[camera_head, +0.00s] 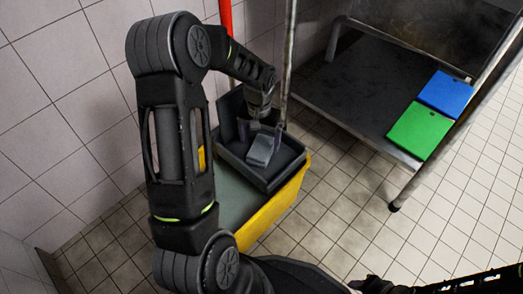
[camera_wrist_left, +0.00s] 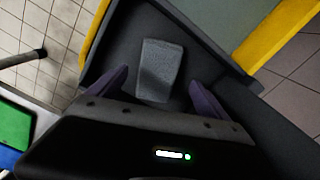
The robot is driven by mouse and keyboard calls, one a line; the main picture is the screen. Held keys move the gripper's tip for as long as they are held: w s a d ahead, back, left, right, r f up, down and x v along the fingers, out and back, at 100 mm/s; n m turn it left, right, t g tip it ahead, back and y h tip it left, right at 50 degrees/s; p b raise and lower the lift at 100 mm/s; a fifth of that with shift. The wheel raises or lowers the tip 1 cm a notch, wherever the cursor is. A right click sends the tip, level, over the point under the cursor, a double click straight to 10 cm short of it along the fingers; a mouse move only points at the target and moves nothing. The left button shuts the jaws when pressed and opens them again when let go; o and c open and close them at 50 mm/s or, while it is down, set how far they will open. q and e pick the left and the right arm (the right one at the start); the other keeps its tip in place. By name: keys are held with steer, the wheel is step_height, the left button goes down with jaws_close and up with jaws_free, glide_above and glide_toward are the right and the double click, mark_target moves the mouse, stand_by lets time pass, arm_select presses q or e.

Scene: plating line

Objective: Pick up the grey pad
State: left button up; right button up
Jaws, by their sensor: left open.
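The grey pad (camera_head: 261,149) lies in a dark tray (camera_head: 284,171) on a yellow-edged cart. In the left wrist view the pad (camera_wrist_left: 160,68) is a light grey, roughly rectangular block, its near end close to the gripper's body. My left gripper (camera_head: 260,137) is over the tray, pointing down, with its fingers apart. In the left wrist view the two purple-grey fingers of my left gripper (camera_wrist_left: 160,88) stand on either side of the pad, with gaps between. I cannot tell how high the fingertips are above the tray floor. My right gripper does not show clearly.
The yellow cart (camera_head: 276,207) stands by the tiled wall, with a red post (camera_head: 226,18) and a metal pole behind. The tray's raised walls surround the pad. At right, a metal table holds a green board (camera_head: 419,131) and a blue board (camera_head: 446,93). Tiled floor lies between.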

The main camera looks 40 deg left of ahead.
mark_target(261, 148)
arm_select(q)
steer(key=f+b, duration=0.2)
steer(key=f, duration=0.2)
steer(key=shift+d+f, duration=0.1)
steer(key=shift+d, duration=0.1)
steer(key=shift+w+f, duration=0.1)
steer(key=shift+f, duration=0.3)
steer(key=shift+c, duration=0.2)
steer(key=c, duration=1.6)
step_height(261, 148, up, 10)
steer(key=p, duration=0.4)
steer(key=shift+r, duration=0.1)
